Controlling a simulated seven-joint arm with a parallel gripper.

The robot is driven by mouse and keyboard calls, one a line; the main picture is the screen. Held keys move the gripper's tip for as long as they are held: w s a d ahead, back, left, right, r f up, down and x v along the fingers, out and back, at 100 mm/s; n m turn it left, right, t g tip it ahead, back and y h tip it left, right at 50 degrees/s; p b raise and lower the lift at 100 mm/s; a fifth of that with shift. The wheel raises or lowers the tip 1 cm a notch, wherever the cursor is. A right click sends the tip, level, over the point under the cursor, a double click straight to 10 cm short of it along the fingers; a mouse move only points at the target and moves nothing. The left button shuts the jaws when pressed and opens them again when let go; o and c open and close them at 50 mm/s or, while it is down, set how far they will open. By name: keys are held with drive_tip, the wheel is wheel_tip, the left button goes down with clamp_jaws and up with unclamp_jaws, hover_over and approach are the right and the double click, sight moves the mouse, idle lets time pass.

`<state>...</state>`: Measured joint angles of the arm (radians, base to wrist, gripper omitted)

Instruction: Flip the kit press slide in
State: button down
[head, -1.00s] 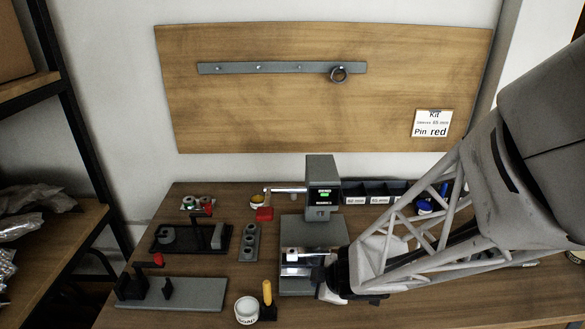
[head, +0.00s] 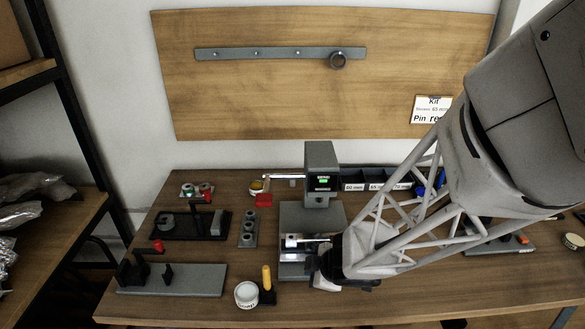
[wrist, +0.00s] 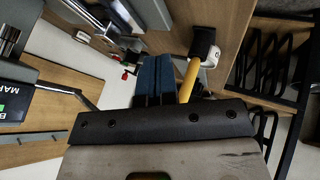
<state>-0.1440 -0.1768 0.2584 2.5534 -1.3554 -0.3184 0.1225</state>
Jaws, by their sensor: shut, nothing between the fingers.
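The press (head: 322,170) is a grey machine with a small lit screen, standing at the middle of the bench on a grey base (head: 312,215). Its slide (head: 298,257) is a bright metal part low at the front, with a pale cylinder (head: 300,240) above it. In the wrist view the press screen (wrist: 14,108) shows at the left edge. My gripper (head: 316,268) is at the right front of the slide; its tips are partly hidden by the wrist, and I cannot tell if they touch it. In the wrist view the dark blue fingers (wrist: 155,80) are together, with nothing visible between them.
A yellow-handled tool (head: 266,280) and a white tub (head: 247,294) stand close left of my gripper. A grey fixture (head: 190,280), a black fixture (head: 180,228) and a sleeve rack (head: 248,228) lie farther left. Labelled bins (head: 375,182) stand behind.

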sight(300, 239)
drive_tip(key=shift+x, duration=4.4)
drive_tip(key=shift+w, duration=1.95)
drive_tip(key=shift+w, duration=6.3)
drive_tip(key=shift+s, duration=0.1)
drive_tip(key=shift+s, duration=1.9)
drive_tip(key=shift+s+d+r, duration=0.1)
drive_tip(key=shift+s, duration=0.1)
drive_tip(key=v, duration=0.9)
drive_tip(key=shift+d+r, duration=0.15)
drive_tip(key=shift+r, duration=0.15)
